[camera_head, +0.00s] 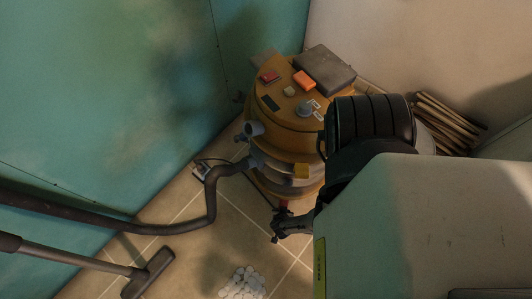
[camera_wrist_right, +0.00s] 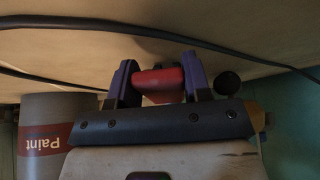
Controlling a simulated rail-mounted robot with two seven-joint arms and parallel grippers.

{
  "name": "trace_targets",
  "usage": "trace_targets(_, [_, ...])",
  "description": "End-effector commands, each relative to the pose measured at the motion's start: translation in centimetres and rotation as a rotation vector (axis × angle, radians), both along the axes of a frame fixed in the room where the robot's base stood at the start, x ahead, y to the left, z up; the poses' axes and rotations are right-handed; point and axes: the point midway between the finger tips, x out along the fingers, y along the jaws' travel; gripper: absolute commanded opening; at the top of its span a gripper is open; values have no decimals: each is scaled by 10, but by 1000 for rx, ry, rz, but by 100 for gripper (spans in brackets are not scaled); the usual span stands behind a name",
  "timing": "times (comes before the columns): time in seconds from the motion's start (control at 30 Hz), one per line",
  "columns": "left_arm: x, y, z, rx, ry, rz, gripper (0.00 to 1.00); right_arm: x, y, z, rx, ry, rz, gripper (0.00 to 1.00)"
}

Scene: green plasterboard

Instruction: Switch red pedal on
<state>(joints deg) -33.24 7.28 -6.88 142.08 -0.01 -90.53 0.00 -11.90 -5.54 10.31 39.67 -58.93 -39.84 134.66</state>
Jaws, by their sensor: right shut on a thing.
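The orange-yellow vacuum cleaner (camera_head: 290,120) stands on the tiled floor against the corner. The red pedal (camera_head: 284,205) shows as a small red piece low on its front. My right gripper (camera_head: 281,219) is at the pedal, low by the floor, partly hidden by my own arm. In the right wrist view the red pedal (camera_wrist_right: 160,83) lies between the two purple-grey fingers of my right gripper (camera_wrist_right: 157,72), which is shut on it. Whether the pedal is on or off cannot be told. My left gripper is not in view.
A dark hose (camera_head: 212,195) runs from the vacuum to the left, near a floor nozzle (camera_head: 148,274). White pebbles (camera_head: 242,284) lie in front. A grey box (camera_head: 325,68) and an orange block (camera_head: 304,80) sit on the vacuum. A paint can (camera_wrist_right: 55,125) is in the right wrist view.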

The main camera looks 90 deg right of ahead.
Motion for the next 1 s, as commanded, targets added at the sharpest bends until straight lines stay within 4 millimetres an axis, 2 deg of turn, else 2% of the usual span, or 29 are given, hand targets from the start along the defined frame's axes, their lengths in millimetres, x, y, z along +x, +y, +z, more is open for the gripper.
trace_targets(0.47, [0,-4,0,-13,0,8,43,-2,-1,-1,-11,1,-7,2])
trace_targets(0.5, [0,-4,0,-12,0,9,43,-2,-1,-1,-11,1,-7,48])
trace_targets(0.73, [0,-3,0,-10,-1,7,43,-2,-1,-1,-10,2,-6,70])
trace_targets(1.0, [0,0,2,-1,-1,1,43,-2,0,1,-10,1,-6,70])
